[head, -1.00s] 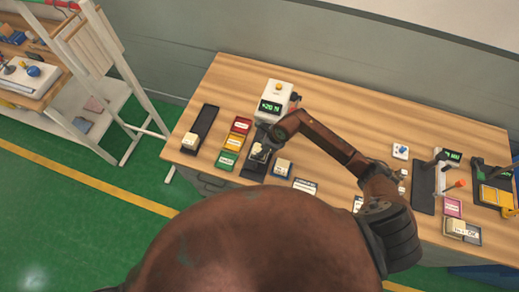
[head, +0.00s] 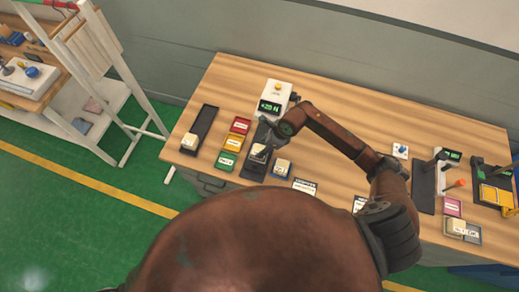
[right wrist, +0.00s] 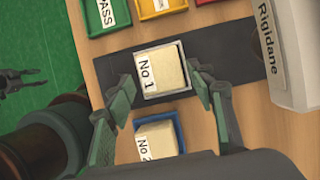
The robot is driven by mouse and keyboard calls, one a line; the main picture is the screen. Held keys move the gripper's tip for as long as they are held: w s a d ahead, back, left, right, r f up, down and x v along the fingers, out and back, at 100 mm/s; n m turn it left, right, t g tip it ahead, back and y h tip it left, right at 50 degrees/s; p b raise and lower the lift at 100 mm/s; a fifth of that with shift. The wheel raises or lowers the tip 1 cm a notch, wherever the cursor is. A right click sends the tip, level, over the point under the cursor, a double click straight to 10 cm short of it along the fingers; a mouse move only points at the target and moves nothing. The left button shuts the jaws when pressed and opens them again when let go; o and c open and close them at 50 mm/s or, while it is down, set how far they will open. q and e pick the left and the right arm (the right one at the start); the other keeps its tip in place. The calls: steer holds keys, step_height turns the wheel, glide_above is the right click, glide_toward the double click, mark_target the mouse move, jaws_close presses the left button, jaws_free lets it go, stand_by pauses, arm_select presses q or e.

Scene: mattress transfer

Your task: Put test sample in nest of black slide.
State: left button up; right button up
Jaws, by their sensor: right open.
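The test sample, a cream block labelled "No 1" (right wrist: 160,74), sits in a pale metal-rimmed nest (right wrist: 187,91) on the black slide (right wrist: 230,62). In the head view the slide (head: 251,170) lies near the table's front edge, with the block (head: 258,152) on it. My right gripper (right wrist: 161,98) is open, its fingers apart on either side of the block, with a gap visible on each side. In the head view my right gripper (head: 265,146) is just above the slide. A small dark gripper, apparently my left (right wrist: 38,80), shows over the green floor; its jaw state is unclear.
A "No 2" block (right wrist: 156,140) sits in a blue tray beside the slide. Red, yellow and green trays (head: 226,160) lie to the left. The white Rigidane device (head: 274,97) stands behind. Another black slide (head: 205,122) with a block is farther left.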

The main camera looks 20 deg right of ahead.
steer(key=v, duration=0.7)
steer(key=shift+b, duration=0.3)
